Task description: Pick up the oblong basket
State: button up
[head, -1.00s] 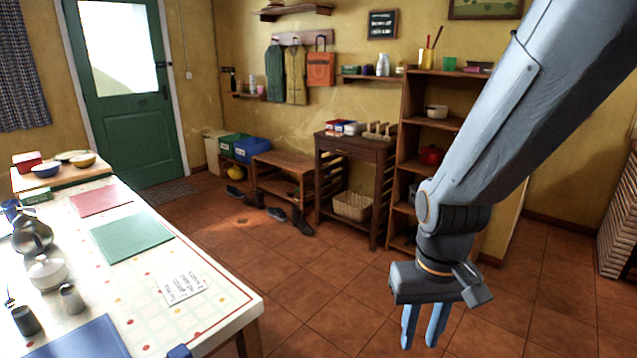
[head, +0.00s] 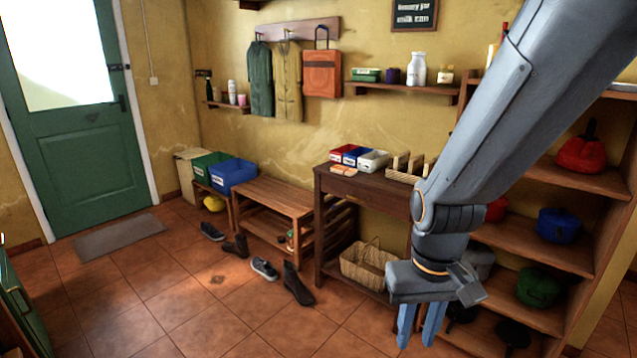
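A woven, light tan basket (head: 366,264) with a handle sits on the low shelf of the dark wooden side table in the head view. It looks longer than it is tall. My gripper (head: 421,326) hangs in front and to the right of it, pointing down, apart from it. Its two blue fingers are spaced apart with nothing seen between them. The gripper body lies close to the basket's right end in the picture and may hide part of it.
The side table (head: 350,190) carries small bins and a wooden rack. A slatted bench (head: 272,205) stands to its left, with shoes (head: 297,283) on the floor in front. A shelf unit (head: 545,245) with pots stands at right. Tiled floor (head: 190,300) is clear at front left.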

aim_at(365, 264)
jog(key=i, duration=1)
jog(key=u, duration=1.25)
jog(key=i, duration=1.1)
jog(key=z, duration=1.05)
